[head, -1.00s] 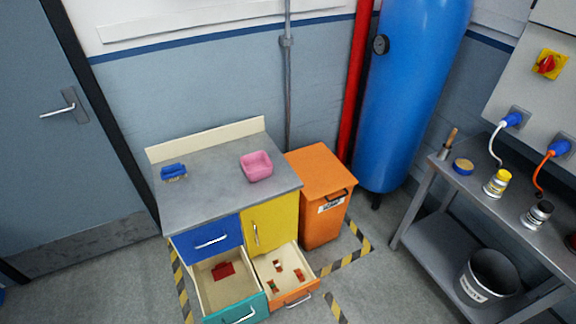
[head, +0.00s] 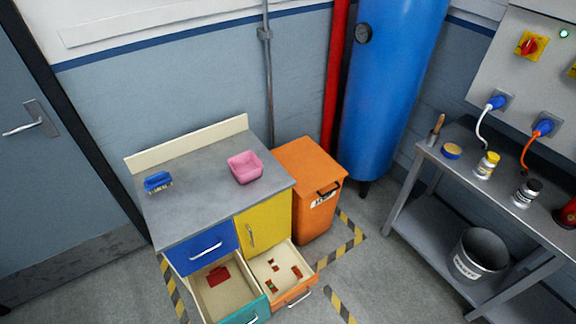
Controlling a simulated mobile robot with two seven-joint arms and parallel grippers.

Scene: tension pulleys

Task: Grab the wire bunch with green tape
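Several small red bundles lie in the open orange drawer at the lower middle of the head view. The front-left bundle (head: 271,287) shows a hint of green and may be the wire bunch with green tape, but it is too small to be sure. Another bundle (head: 274,265) lies behind it, and one more (head: 296,271) lies to the right, with their tape colours unclear. The orange drawer (head: 299,295) is pulled out below the yellow door. Neither of my grippers is in view.
An open teal drawer (head: 257,312) holding a red item (head: 218,274) is beside it. A blue brush-like item (head: 158,181) and pink bin (head: 245,168) sit on the grey cabinet top (head: 200,205). An orange bin (head: 312,180) stands right. A metal workbench (head: 500,195) is farther right, with floor between.

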